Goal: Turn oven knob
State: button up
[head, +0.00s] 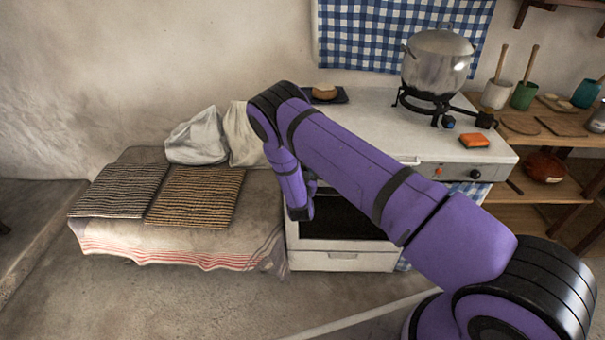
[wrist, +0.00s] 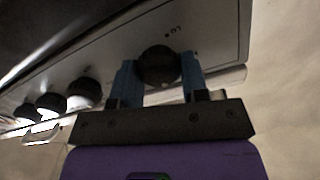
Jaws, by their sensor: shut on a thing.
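The white oven (head: 345,262) stands in the middle of the head view, its front partly hidden by my purple arm. In the wrist view a round black knob (wrist: 158,65) sits on the pale control panel (wrist: 215,30). My gripper (wrist: 160,74) has one blue finger on each side of this knob and is shut on it. In the head view my arm hides the gripper and the held knob. A dark knob (head: 475,174) shows at the right end of the oven's front panel.
Several more knobs (wrist: 84,94) line the panel in the wrist view. A metal pot (head: 438,62) stands on a burner on the stove top, near an orange block (head: 474,140). A bench with striped mats (head: 195,195) adjoins the oven's left. Floor is clear in front.

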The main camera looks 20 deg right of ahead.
dwell(0.5)
jog(key=o, duration=0.9)
jog(key=shift+o, duration=0.2)
jog(key=v, duration=1)
jog(key=shift+s, duration=0.4)
jog(key=shift+a, duration=0.1)
